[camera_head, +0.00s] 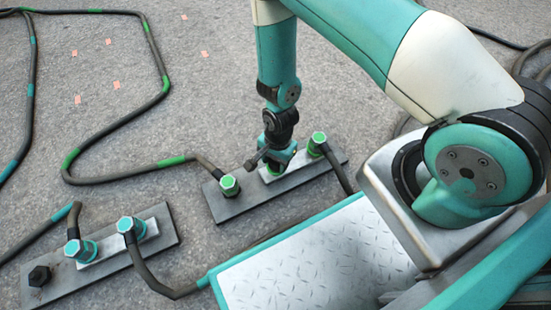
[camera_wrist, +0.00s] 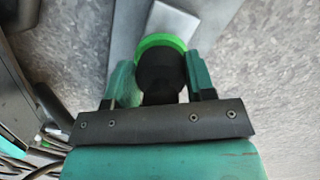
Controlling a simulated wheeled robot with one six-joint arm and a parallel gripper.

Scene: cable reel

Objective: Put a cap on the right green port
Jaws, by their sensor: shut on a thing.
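My gripper (camera_head: 276,160) reaches down to the dark connector plate (camera_head: 240,208) right of centre, between two green connectors. In the wrist view my gripper (camera_wrist: 161,85) is shut on a black cap (camera_wrist: 160,75). A bright green port ring (camera_wrist: 162,43) shows directly behind the cap. I cannot tell whether the cap is seated on it or just above it. In the head view my gripper mostly hides this spot. The left green connector (camera_head: 229,185) and the right green connector (camera_head: 318,138) each have a dark cable attached.
A second plate (camera_head: 100,272) at lower left holds two teal connectors (camera_head: 73,248) (camera_head: 127,225) with cables and a black hex piece (camera_head: 39,275). A green-banded cable (camera_head: 120,180) loops over the pavement. My silver deck (camera_head: 320,265) is close in front.

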